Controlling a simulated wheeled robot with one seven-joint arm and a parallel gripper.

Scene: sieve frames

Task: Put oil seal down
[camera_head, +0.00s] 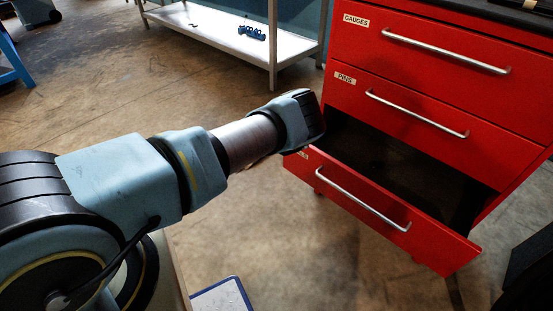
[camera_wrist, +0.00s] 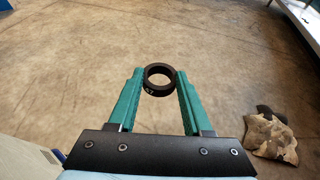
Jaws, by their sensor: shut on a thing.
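The oil seal (camera_wrist: 146,88) is a small dark ring with light marks on its side. In the wrist view it sits between the green fingertips of my gripper (camera_wrist: 158,84), which is shut on it from both sides. Bare floor shows behind and through the ring, and no surface touches it there. In the head view my arm reaches toward the red cabinet, and the gripper's fingers and the oil seal are hidden from sight.
The red cabinet (camera_head: 428,93) has its bottom drawer (camera_head: 375,215) pulled open; its visible interior is dark. A white low shelf (camera_head: 205,28) holds blue parts (camera_head: 251,32). A crumpled camouflage cloth (camera_wrist: 272,138) lies on the floor at right. Much of the floor is clear.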

